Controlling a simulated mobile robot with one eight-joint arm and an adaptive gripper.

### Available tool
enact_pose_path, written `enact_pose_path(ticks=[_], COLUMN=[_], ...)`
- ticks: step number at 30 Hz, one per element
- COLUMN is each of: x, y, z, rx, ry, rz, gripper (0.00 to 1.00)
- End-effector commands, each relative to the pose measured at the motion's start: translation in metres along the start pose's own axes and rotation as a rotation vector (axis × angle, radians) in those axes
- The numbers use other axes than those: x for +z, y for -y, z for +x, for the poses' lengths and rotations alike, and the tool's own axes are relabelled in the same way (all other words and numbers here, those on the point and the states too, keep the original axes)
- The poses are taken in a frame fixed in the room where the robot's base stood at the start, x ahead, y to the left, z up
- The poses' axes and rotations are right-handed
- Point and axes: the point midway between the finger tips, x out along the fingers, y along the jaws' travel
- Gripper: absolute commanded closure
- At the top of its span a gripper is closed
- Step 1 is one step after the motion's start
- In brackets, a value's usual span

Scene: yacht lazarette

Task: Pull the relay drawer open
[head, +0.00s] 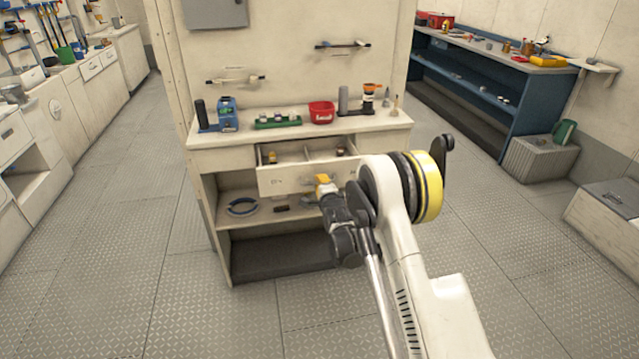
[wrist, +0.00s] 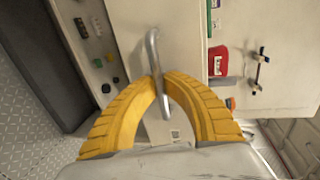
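The relay drawer (head: 284,183) is the cream drawer under the worktop of the central bench. It stands partly open in the head view, with a divider and a few small items inside. Its metal bar handle (wrist: 153,50) shows in the wrist view. My gripper (wrist: 160,77) has yellow ridged fingers, and their tips close on the handle from both sides. In the head view my gripper (head: 323,184) is at the right part of the drawer front, where it hides the handle.
The bench worktop (head: 290,131) above carries a red bin (head: 321,112), a green tray (head: 278,121) and a blue device (head: 227,114). A shelf below holds a dark ring (head: 242,206). Open floor (head: 190,300) lies in front of the bench.

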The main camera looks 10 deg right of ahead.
Motion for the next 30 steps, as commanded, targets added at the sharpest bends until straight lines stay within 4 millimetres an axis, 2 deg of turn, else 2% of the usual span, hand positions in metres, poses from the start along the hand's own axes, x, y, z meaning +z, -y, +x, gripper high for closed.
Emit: enact_pose_path(ticks=[8, 11, 12, 23, 26, 30], x=[0.000, 0.001, 0.000, 0.000, 0.000, 0.000], y=[0.001, 0.001, 0.001, 0.001, 0.001, 0.001], z=[0.000, 0.000, 0.000, -0.006, -0.020, -0.051], rx=[-0.002, -0.002, -0.002, -0.001, -0.001, -0.001], ry=[0.001, 0.001, 0.000, 0.000, 0.000, 0.000], rz=[0.000, 0.000, 0.000, 0.000, 0.000, 0.000], gripper=[1.00, 0.72, 0.68, 0.68, 0.68, 0.68])
